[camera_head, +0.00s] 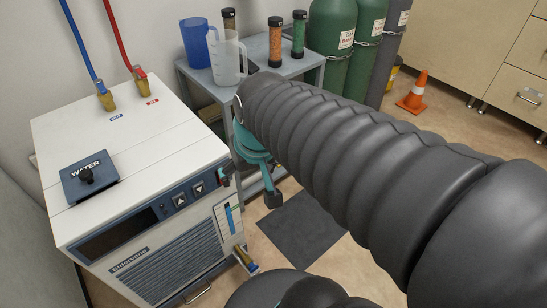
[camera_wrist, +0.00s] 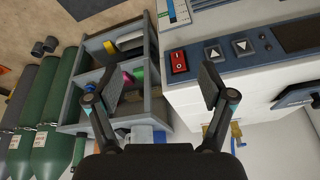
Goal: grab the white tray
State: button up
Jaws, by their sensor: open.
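In the head view my gripper (camera_head: 268,190) shows only in part, teal and dark, beside the chiller's front right corner. My own black arm hides much of it and part of the cart.
The white chiller (camera_head: 130,130) stands at left, with blue and red hoses on top. The grey cart (camera_head: 305,62) holds a blue jug (camera_head: 194,42), a clear jug (camera_head: 226,62) and capped bottles. Green gas cylinders (camera_head: 330,30) and an orange cone (camera_head: 413,92) stand behind. A dark mat (camera_head: 300,230) lies on the floor.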

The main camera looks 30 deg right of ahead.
jog(key=w+d+f+m+y+b, duration=0.2)
jog(key=w+d+f+m, duration=0.4)
jog(key=w+f, duration=0.3)
jog(key=w+d+f+m+y+b, duration=0.1)
jog(key=w+d+f+m+b, duration=0.1)
jog(key=w+d+f+m, duration=0.65)
jog(key=w+d+f+m+y+b, duration=0.25)
jog(key=w+f, duration=0.35)
jog(key=f, duration=0.6)
jog(key=w+d+f+m+t+h+b, duration=0.1)
jog(key=w+d+f+m+t, duration=0.1)
jog(key=d+f+m, duration=0.7)
jog(key=w+d+f+m+t+h+b, duration=0.1)
jog(key=w+d+f+m+t+h, duration=0.15)
jog(key=d+f, duration=0.85)
jog(key=w+m, duration=0.1)
jog(key=w, duration=0.3)
jog(key=w+f+m, duration=0.1)
jog(key=w+m, duration=0.1)
jog(key=w, duration=0.2)
jog(key=w+a+f+m, duration=0.1)
jog(key=w, duration=0.3)
jog(key=shift+w+f+t+h, duration=0.15)
jog(key=shift+t+h, duration=0.1)
jog(key=shift+h, duration=0.15)
jog(key=shift+w, duration=0.7)
jog(key=x, duration=0.5)
jog(key=shift+w, duration=0.1)
jog(key=c, duration=1.3)
